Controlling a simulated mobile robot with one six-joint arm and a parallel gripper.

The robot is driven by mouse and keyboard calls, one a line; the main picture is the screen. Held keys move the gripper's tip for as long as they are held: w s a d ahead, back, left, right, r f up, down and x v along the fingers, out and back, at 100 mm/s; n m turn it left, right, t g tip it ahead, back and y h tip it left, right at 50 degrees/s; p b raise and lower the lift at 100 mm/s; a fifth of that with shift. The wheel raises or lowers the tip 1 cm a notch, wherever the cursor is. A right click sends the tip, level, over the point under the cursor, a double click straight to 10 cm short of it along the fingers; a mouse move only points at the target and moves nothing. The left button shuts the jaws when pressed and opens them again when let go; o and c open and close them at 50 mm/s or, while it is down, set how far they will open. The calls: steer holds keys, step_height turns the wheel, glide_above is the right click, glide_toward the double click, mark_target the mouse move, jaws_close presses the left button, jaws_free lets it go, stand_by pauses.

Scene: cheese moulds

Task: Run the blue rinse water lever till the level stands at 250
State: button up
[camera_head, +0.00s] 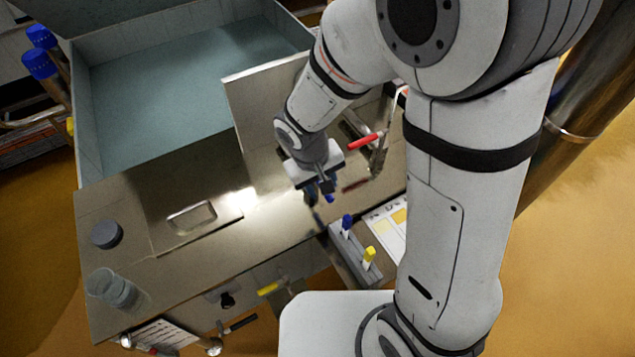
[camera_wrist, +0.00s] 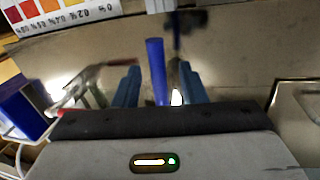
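A blue lever handle (camera_wrist: 155,62) stands between the two blue fingers of my gripper (camera_wrist: 160,85) in the wrist view. A gap shows on each side of it, so the fingers are open and do not appear to grip it. In the head view my gripper (camera_head: 319,188) points down over the steel top, with a blue handle end (camera_head: 329,198) just below its fingertips. The lever's base is hidden by my gripper. I see no readable level scale or the number 250 in either view.
A red lever (camera_head: 365,141) is right of my gripper, and a yellow one (camera_head: 270,289) is on the front. A rack (camera_head: 350,258) holds blue- and yellow-capped items beside a colour chart (camera_head: 388,228). A large basin (camera_head: 85,130) is behind. A clear beaker (camera_head: 112,288) stands front left.

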steer(key=shift+r, duration=0.1)
step_height(320, 180, up, 8)
steer(key=a, duration=0.1)
steer(key=shift+s+a+f, duration=0.15)
steer(key=shift+s+f, duration=0.1)
steer(key=shift+s, duration=0.1)
